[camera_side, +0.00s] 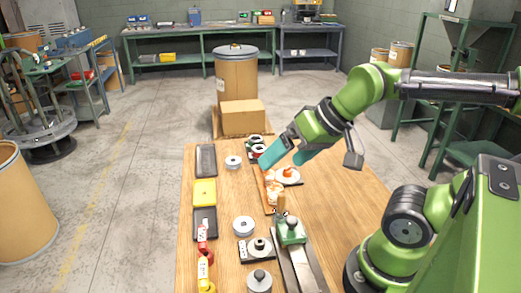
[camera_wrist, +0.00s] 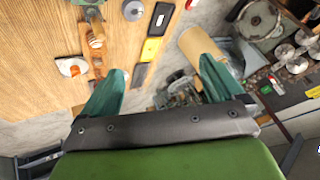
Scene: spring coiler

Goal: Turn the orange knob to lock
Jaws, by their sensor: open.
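My gripper (camera_side: 284,157) has teal fingers spread apart, tilted down to the left above the table. In the wrist view my gripper (camera_wrist: 162,66) is open with nothing between the fingertips. The fingers look apart from the knob; their exact height above it is hard to tell.
A wooden strip with orange and white pieces (camera_side: 272,190) stands left of the knob. A green fixture (camera_side: 291,231) is nearer the camera. A black tray (camera_side: 206,160) and yellow tray (camera_side: 204,193) line the left edge. A cardboard box (camera_side: 243,118) stands behind.

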